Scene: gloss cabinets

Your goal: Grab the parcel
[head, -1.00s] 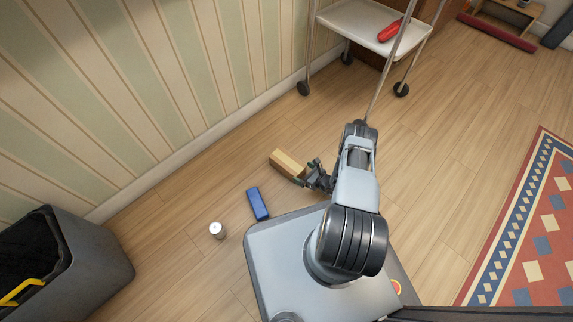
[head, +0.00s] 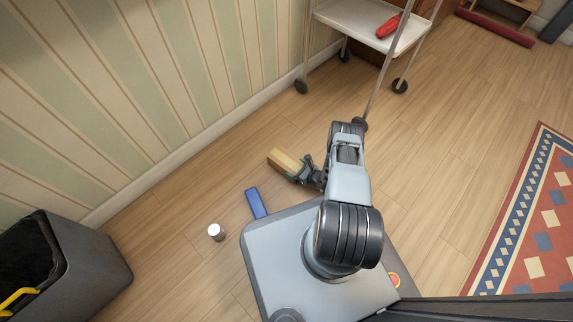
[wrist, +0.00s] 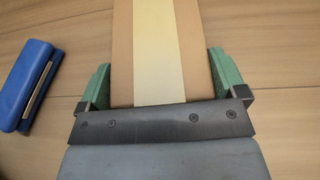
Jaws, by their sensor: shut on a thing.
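The parcel (head: 285,160) is a brown box with a pale tape strip along its middle. It also fills the top centre of the wrist view (wrist: 154,50). My gripper (head: 295,175) is shut on it, with one green finger pad against each side in the wrist view (wrist: 160,72). The parcel's near end lies close to the gripper's dark plate. Its far end runs out of the top of the wrist view. I cannot tell whether the parcel touches the floor or is just above it.
A blue case (head: 256,203) and a small white can (head: 216,232) are on the floor beside my base. A dark bin (head: 85,262) stands at the left. A white trolley (head: 352,22) carrying a red object (head: 388,26) stands at the back. The floor at right is clear up to a patterned rug (head: 540,240).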

